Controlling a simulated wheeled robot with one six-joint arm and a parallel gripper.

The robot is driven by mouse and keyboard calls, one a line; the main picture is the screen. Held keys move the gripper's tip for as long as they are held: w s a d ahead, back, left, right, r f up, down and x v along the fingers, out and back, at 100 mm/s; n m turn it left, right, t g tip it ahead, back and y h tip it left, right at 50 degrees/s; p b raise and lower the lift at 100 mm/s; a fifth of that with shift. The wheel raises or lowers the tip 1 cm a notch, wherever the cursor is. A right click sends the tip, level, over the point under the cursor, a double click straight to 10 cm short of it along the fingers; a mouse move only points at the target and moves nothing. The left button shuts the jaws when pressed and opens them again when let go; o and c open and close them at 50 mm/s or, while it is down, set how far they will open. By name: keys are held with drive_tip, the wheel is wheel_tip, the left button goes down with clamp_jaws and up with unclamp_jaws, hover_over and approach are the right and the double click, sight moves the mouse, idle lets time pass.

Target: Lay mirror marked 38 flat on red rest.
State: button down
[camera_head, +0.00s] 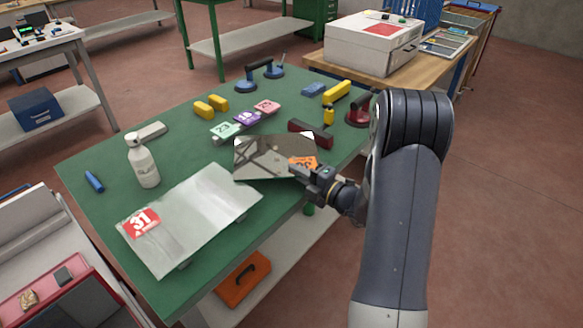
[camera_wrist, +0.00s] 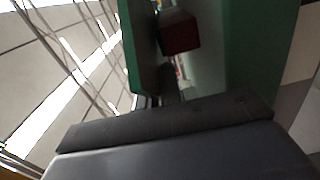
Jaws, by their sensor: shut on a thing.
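My gripper (camera_head: 311,178) is shut on the near right edge of a mirror (camera_head: 262,158). The mirror has an orange tag (camera_head: 303,162) at its right, partly hidden by my gripper, so its number is not fully readable. It appears held slightly tilted above the green table. A dark red bar (camera_head: 310,134), which looks like the red rest, lies just behind the mirror's right end; part of it may be hidden. In the wrist view a dark red block (camera_wrist: 180,32) shows beyond the gripper, and a bright reflecting surface (camera_wrist: 65,55) fills the left.
A pane marked 31 (camera_head: 195,218) lies at the table's (camera_head: 190,160) front.

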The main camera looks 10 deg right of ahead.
wheel_tip(320, 180, up, 10)
drive_tip(key=shift+f+p, duration=0.1)
drive_tip(key=shift+p, duration=0.7)
